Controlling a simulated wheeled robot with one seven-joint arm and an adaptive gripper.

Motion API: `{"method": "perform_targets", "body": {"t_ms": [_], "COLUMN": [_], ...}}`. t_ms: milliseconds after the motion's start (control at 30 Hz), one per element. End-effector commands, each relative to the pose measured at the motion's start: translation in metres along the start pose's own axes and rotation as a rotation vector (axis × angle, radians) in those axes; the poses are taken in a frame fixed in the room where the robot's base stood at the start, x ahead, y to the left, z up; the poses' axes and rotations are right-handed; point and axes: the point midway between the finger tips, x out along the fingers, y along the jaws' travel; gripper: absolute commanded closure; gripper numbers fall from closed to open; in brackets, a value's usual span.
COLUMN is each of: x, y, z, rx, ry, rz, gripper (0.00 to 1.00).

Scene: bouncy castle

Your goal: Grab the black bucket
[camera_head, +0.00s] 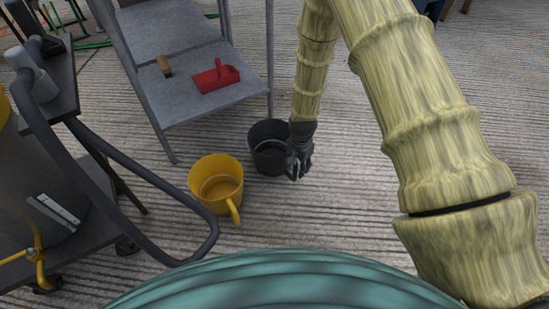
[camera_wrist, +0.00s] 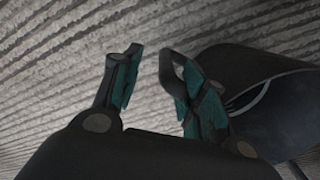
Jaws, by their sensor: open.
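The black bucket (camera_head: 268,150) stands upright on the floor beside a grey shelf. It also shows at the right of the wrist view (camera_wrist: 285,115), partly behind a finger of my gripper. My gripper (camera_head: 297,172) is at the bucket's right side in the head view, low near the floor. In the wrist view my gripper (camera_wrist: 145,90) is open, with bare floor between its two fingers. One finger overlaps the bucket's edge in the picture; I cannot tell whether it touches.
A yellow bucket-like mug (camera_head: 216,184) stands just left of the black bucket. The grey shelf (camera_head: 190,100) behind holds a red dustpan (camera_head: 215,77) and a brush (camera_head: 164,67). A dark cart (camera_head: 60,215) with a hose stands at left. Ribbed floor (camera_head: 330,220) is clear in front.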

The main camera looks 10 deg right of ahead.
Motion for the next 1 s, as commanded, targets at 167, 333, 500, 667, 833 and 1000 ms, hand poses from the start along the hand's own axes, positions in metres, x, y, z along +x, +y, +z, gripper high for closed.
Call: {"method": "perform_targets", "body": {"t_ms": [167,333,500,667,833,1000], "x": [0.008,0.021,0.039,0.054,0.056,0.055], "y": [-0.001,-0.004,-0.008,-0.008,-0.008,-0.008], "z": [0.0,0.0,0.0,0.0,0.0,0.0], "rx": [0.0,0.0,-0.001,0.001,0.001,0.0], "ry": [0.0,0.0,0.0,0.0,0.0,0.0], "rz": [-0.001,-0.001,-0.001,0.0,-0.001,-0.001], "gripper": [0.57,0.57,0.57,0.57,0.57,0.65]}}
